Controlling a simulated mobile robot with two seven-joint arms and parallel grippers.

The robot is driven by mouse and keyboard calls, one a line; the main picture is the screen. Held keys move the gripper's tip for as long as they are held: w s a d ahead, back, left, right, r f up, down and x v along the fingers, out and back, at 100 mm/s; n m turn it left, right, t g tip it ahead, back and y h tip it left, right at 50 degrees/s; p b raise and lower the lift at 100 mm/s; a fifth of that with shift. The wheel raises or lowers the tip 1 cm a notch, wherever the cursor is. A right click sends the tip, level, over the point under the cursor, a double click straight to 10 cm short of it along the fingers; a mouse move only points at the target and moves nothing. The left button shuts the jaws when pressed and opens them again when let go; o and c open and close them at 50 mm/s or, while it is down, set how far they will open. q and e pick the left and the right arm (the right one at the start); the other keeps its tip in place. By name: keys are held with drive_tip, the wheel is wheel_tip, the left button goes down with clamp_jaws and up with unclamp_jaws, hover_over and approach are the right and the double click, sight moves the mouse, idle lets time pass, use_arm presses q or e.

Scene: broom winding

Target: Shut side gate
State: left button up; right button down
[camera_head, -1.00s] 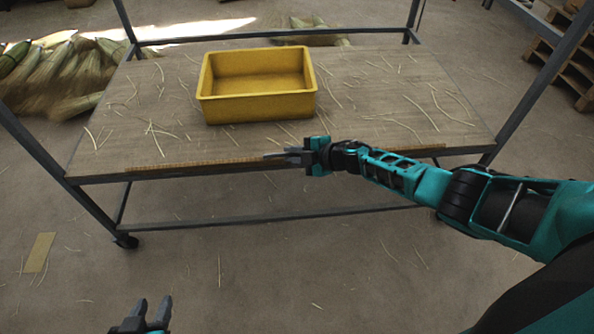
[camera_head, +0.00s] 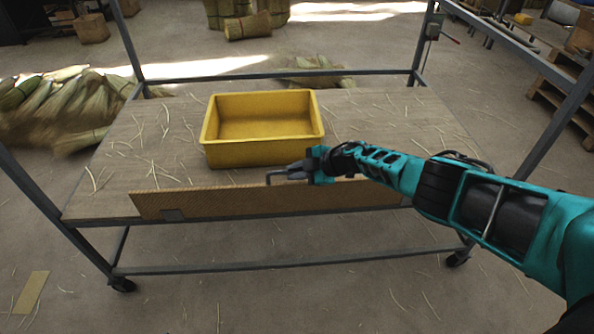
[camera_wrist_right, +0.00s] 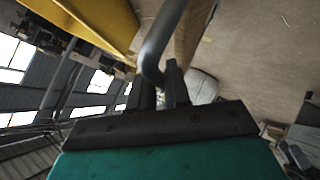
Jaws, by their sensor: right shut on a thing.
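The side gate (camera_head: 235,202) is a long, low wooden panel along the near edge of the cart's wooden deck (camera_head: 400,125). It stands raised there, its broad face towards me, with a dark hinge plate (camera_head: 172,215) low at its left. My right gripper (camera_head: 292,173) is at the gate's top middle, shut on a dark bent handle (camera_head: 272,177). In the right wrist view the grey handle (camera_wrist_right: 162,40) passes between the fingers (camera_wrist_right: 160,88), beside the gate's edge (camera_wrist_right: 190,35). My right arm hides part of the gate's right end. My left gripper is out of view.
A yellow bin (camera_head: 262,152) stands on the deck, close behind the gate and my right gripper. Loose straw lies on the deck and floor. Metal posts rise at the cart's corners. Straw bundles (camera_head: 60,105) lie at the left.

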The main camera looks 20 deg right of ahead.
drive_tip(key=shift+w+r, duration=0.15)
drive_tip(key=shift+w, duration=0.05)
drive_tip(key=c, duration=1.2)
unclamp_jaws()
drive_tip(key=shift+w+f, duration=0.1)
drive_tip(key=shift+f, duration=0.1)
drive_tip(key=shift+d+r, duration=0.1)
drive_tip(key=p+v, duration=0.3)
drive_tip(key=v, duration=0.9)
drive_tip(key=shift+s+d+r, duration=0.15)
drive_tip(key=shift+s+d, duration=0.05)
drive_tip(key=shift+s, duration=0.2)
